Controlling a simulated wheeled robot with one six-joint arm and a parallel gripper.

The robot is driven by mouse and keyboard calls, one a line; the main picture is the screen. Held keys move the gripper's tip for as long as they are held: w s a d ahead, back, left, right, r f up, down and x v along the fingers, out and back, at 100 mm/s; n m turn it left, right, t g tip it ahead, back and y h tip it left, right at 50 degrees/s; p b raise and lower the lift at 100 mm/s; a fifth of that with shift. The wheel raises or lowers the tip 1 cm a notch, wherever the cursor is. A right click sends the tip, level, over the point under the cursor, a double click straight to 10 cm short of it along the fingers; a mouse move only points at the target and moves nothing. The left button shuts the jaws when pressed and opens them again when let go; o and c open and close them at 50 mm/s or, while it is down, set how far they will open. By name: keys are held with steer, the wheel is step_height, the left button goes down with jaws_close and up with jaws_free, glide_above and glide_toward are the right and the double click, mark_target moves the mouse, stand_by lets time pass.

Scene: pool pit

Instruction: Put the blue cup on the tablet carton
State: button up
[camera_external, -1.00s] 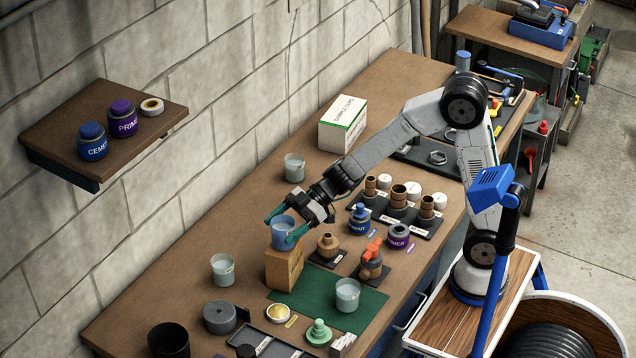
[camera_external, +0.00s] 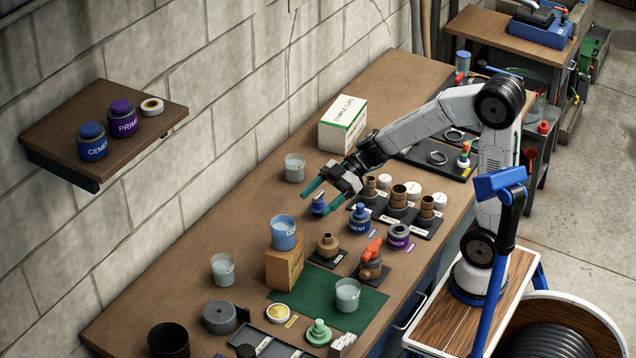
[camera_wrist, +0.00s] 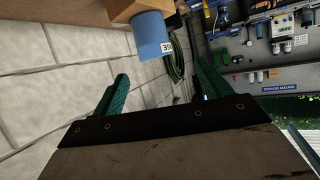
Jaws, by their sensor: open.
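The blue cup (camera_external: 284,233) stands upright on top of the brown tablet carton (camera_external: 284,268), near the green mat. In the wrist view the blue cup (camera_wrist: 154,38) shows at the top against the carton (camera_wrist: 128,10). My gripper (camera_external: 311,191) is open and empty. It is apart from the cup, up and to the right of it in the outside view, above the bench. In the wrist view its two green fingers (camera_wrist: 162,92) are spread with nothing between them.
Clear cups stand on the bench at the back (camera_external: 294,168), left (camera_external: 222,270) and on the green mat (camera_external: 347,295). A brown fitting (camera_external: 328,246), an orange-handled valve (camera_external: 371,262) and jars (camera_external: 360,220) stand right of the carton. A white carton (camera_external: 342,124) stands by the wall.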

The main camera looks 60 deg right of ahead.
steer(key=s+d+r+m+g+h, duration=0.1)
steer(key=s+d+m+g+h, duration=0.15)
steer(key=s, duration=0.75)
steer(key=s+d+f+m+h, duration=0.1)
steer(key=s+d+m+h, duration=0.9)
steer(key=s+d, duration=0.4)
steer(key=shift+s+d+m+g, duration=0.2)
steer(key=shift+s+m+g, duration=0.25)
steer(key=shift+s, duration=0.05)
